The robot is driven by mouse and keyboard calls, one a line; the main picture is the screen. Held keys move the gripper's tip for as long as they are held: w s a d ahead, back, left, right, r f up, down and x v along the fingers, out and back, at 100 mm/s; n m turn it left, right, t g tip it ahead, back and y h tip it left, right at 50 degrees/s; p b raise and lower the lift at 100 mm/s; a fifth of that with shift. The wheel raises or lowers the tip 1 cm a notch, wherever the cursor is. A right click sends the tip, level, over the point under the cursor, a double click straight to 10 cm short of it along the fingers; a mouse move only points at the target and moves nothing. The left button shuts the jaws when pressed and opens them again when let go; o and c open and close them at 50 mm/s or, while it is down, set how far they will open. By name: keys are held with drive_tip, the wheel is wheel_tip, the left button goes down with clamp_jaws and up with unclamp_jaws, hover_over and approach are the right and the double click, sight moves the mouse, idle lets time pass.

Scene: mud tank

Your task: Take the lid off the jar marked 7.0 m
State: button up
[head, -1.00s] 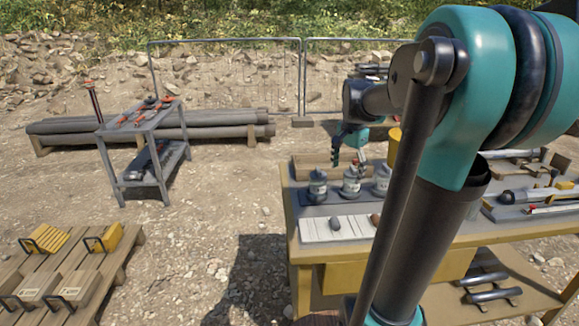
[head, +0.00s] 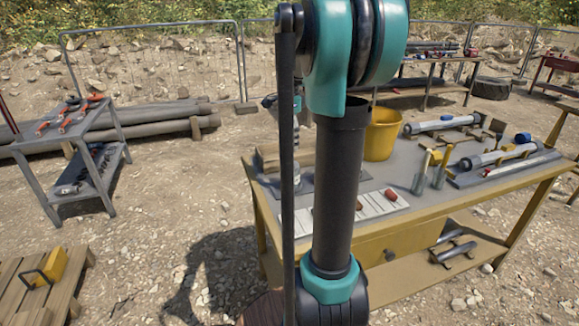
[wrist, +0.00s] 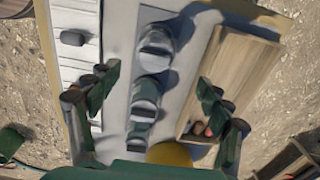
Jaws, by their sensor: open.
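Three grey jars with pale lids stand in a row on the workbench (head: 395,215). In the wrist view they are a far jar (wrist: 158,45), a middle jar (wrist: 146,92) and a near jar (wrist: 138,134). No 7.0 m marking can be read, so I cannot tell which jar bears it. My gripper (wrist: 157,80) is open, its fingers spread left and right of the row. It appears above the jars and holds nothing. In the head view my arm hides most of the jars and the gripper.
A white board (wrist: 75,65) with a dark stone lies left of the jars, and a wooden tray (wrist: 232,65) lies right. A yellow bucket (head: 382,135), upright tubes (head: 420,175) and long cylinders (head: 497,156) occupy the bench. A tool cart (head: 75,135) stands left across open ground.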

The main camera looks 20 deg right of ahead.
sight(290, 159)
drive_tip(key=shift+s+d+f, duration=0.1)
drive_tip(key=shift+s+f, duration=0.05)
drive_tip(key=shift+f, duration=1.25)
drive_tip(key=shift+s+a+f, duration=0.1)
drive_tip(key=shift+s+f, duration=0.05)
drive_tip(key=shift+f, duration=1.2)
drive_tip(key=shift+s+d+f, duration=0.1)
drive_tip(key=shift+s+f, duration=0.05)
drive_tip(key=shift+f, duration=1.25)
drive_tip(key=c, duration=1.1)
drive_tip(key=shift+o, duration=0.2)
drive_tip(key=shift+r, duration=0.1)
